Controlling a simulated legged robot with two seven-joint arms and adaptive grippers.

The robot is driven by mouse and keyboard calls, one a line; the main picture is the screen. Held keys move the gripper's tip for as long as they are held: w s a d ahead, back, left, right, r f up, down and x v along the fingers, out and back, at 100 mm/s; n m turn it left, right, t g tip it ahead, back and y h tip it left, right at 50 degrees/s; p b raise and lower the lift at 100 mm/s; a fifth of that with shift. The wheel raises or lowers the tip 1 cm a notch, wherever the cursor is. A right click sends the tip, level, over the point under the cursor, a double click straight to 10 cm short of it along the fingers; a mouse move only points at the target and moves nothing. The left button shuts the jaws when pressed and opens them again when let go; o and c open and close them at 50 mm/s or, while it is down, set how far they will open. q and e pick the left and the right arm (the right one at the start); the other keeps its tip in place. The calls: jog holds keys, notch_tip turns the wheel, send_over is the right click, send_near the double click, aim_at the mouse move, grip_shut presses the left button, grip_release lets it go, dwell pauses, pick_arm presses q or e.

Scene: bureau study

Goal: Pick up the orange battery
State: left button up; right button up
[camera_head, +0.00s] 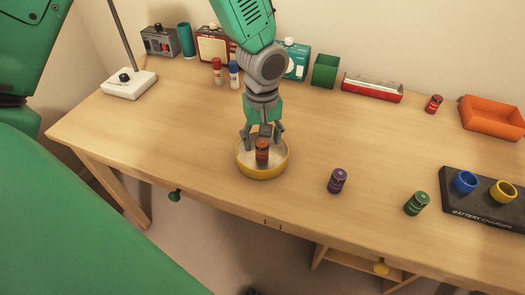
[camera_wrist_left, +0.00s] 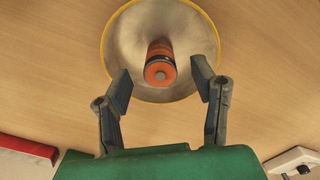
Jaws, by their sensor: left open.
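The orange battery (camera_head: 262,150) stands in a yellow-rimmed bowl (camera_head: 262,173) near the front edge of the desk. It has dark bands. My left gripper (camera_head: 263,133) is open just above the bowl, with its fingers pointing down around the top of the battery in the head view. In the left wrist view the battery (camera_wrist_left: 160,64) shows inside the bowl (camera_wrist_left: 205,40), between and beyond the two open fingers of the gripper (camera_wrist_left: 160,88). The fingers look apart from the battery. My right gripper is not in view.
A red battery (camera_head: 433,104) and an orange tray (camera_head: 492,119) are farther back. Desk left of the bowl is clear.

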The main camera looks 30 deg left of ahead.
pick_arm(q)
notch_tip(320, 180, down, 3)
jog(key=shift+r, duration=0.1)
grip_shut()
